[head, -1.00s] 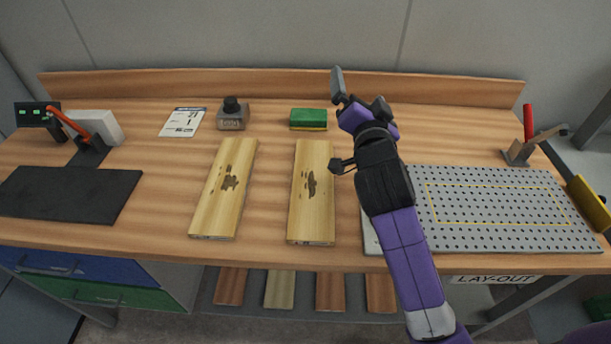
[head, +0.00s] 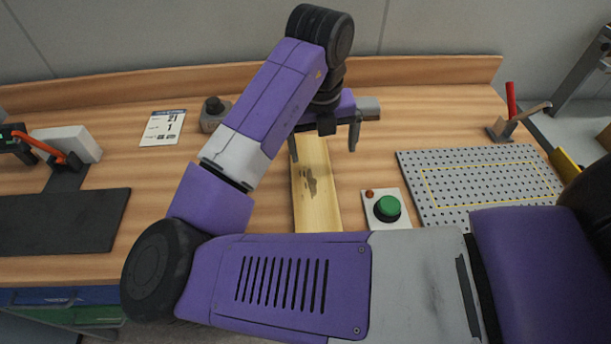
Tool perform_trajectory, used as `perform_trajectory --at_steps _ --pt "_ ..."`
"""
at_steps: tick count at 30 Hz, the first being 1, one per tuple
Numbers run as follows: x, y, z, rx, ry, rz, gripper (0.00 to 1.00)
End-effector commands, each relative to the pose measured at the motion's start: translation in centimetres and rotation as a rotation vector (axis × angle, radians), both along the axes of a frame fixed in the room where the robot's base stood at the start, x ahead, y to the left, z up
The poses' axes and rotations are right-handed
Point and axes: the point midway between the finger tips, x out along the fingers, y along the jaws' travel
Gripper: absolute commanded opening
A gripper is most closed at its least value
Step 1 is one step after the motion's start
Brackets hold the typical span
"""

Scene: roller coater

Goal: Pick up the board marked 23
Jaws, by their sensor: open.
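One light wooden board (head: 317,200) with a dark stain lies on the bench, below and between my gripper's fingers in the head view. My own forearm covers its near end, and no number can be read on it. My gripper (head: 324,142) points down, open and empty, with one finger at each side of the board's far part. Whether the fingers touch the board or hover above it, I cannot tell. A second light board that showed to the left earlier is hidden behind my arm.
A green button on a white plate (head: 398,222) sits right of the board. A perforated grey plate (head: 480,185) lies farther right. A white card (head: 163,128), a dark grey block (head: 212,115) and a black mat (head: 60,220) are at the left.

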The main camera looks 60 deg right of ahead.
Motion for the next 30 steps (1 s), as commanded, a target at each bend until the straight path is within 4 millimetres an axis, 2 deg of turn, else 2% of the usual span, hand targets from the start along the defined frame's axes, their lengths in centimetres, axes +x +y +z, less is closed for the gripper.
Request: perform_trajectory --at_steps 1,3,6,16,24,30 --pt "0.3 1.2 0.1 0.048 -0.007 -0.029 1.0" --pt "0.5 2.4 0.1 0.093 -0.01 -0.059 1.0" --pt "0.6 3.1 -0.3 0.122 -0.008 -0.078 1.0" --pt "0.3 3.0 -3.5 0.121 -0.007 -0.08 1.0" --pt "0.1 2.9 -7.1 0.12 -0.007 -0.077 1.0" --pt "0.2 2.8 -7.7 0.118 -0.01 -0.078 1.0"
